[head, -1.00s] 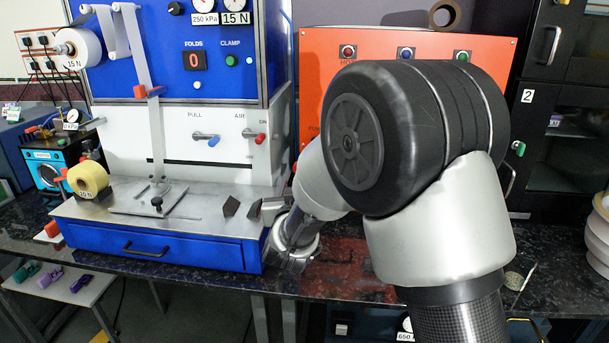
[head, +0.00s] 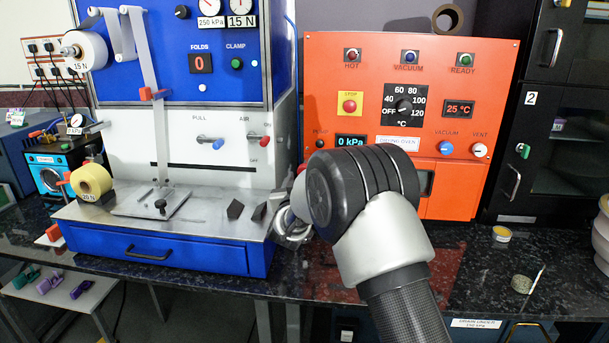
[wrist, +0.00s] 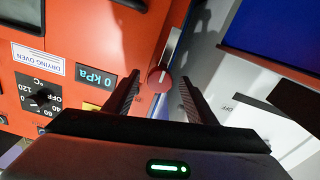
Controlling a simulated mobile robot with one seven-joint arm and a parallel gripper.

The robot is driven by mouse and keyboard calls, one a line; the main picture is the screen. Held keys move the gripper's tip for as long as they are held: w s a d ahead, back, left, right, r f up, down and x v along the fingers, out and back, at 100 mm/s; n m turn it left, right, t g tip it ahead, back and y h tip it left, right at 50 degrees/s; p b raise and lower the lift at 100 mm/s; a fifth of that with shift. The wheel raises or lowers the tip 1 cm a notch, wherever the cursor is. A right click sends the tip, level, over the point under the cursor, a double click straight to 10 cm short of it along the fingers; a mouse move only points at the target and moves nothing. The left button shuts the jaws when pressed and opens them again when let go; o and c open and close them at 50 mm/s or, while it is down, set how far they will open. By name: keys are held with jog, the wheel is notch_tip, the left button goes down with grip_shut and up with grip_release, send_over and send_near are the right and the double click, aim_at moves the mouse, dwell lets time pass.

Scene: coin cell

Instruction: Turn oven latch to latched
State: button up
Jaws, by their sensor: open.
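The orange drying oven (head: 335,90) stands right of centre in the head view, its lower front partly hidden by my arm. In the wrist view, a red round knob with a pale bar (wrist: 157,79), apparently the oven latch, is beside the oven's orange front (wrist: 90,40). A small red part (head: 301,168) shows at the oven's left edge in the head view. My gripper (wrist: 159,90) is open, its dark fingers on either side of the knob in the picture. I cannot tell whether they touch it.
A blue and white test machine (head: 205,135) stands close to the oven's left, with a metal ledge and blue drawer (head: 160,250). A black cabinet (head: 510,150) is on the right.

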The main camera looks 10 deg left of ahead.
jog(key=shift+w, duration=1.7)
grip_shut()
